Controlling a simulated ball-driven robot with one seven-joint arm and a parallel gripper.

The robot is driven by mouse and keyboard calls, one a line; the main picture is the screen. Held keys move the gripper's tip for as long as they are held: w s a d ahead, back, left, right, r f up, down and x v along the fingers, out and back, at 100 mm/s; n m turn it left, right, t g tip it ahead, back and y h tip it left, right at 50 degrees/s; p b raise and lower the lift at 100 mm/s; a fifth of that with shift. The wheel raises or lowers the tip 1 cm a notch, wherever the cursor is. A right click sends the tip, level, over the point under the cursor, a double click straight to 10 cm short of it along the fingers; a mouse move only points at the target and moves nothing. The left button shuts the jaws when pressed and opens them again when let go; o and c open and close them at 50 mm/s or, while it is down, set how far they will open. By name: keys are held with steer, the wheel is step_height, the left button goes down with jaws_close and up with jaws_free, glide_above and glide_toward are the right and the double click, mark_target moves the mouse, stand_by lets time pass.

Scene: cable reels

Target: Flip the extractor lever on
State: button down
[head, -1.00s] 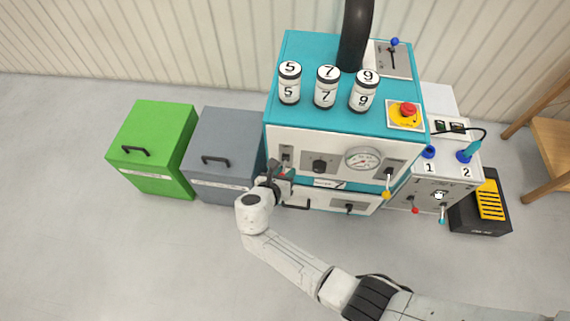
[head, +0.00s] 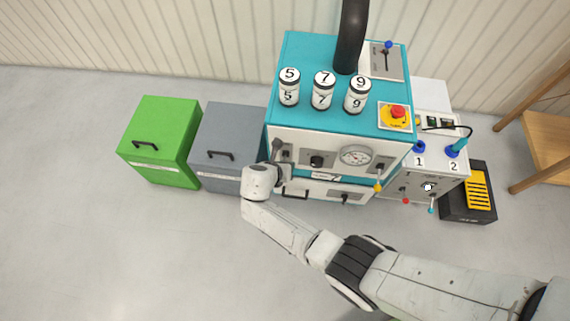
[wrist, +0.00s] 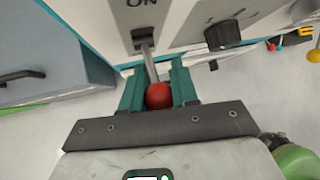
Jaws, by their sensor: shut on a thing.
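A lever with a red ball knob (wrist: 158,96) and a metal shaft comes out of a slot in a grey plate marked ON on the machine's front. My gripper (wrist: 160,92) is shut on the red knob, with one teal finger on each side. In the wrist view the shaft slants down from the slot towards the knob. In the head view my gripper (head: 279,172) is at the left end of the teal and white machine (head: 345,128); my wrist hides most of its fingers and the knob. No label naming the lever is readable.
A black dial (head: 316,161), a gauge (head: 356,155) and a yellow-knobbed lever (head: 378,187) are right of my gripper. A blue-knobbed lever (head: 388,45) stands on top. Grey (head: 226,145) and green (head: 160,140) bins stand left. The floor in front is clear.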

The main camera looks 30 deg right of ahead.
steer(key=c, duration=0.9)
jaws_free()
steer(key=shift+o, duration=0.2)
steer(key=p+v, duration=0.4)
steer(key=v, duration=0.6)
steer(key=shift+s+a+r, duration=0.15)
steer(key=shift+a+r, duration=0.05)
steer(key=shift+a, duration=0.05)
steer(key=s+d+r+m+g+y+p, duration=0.1)
steer(key=s+d+r+m, duration=0.3)
steer(key=s+m, duration=0.4)
steer(key=s+d+r+m+g+y+p, duration=0.1)
steer(key=s+d+r+m+y, duration=0.2)
steer(key=s+m, duration=0.6)
steer(key=s+d+r+m+g+y+p, duration=0.1)
steer(key=s+d+r+m, duration=0.5)
steer(key=m, duration=0.6)
step_height(320, 180, up, 2)
steer(key=s+y, duration=0.1)
steer(key=s, duration=0.1)
steer(key=shift+s+d+y, duration=0.25)
steer(key=shift+s+y, duration=0.1)
steer(key=shift+y, duration=0.05)
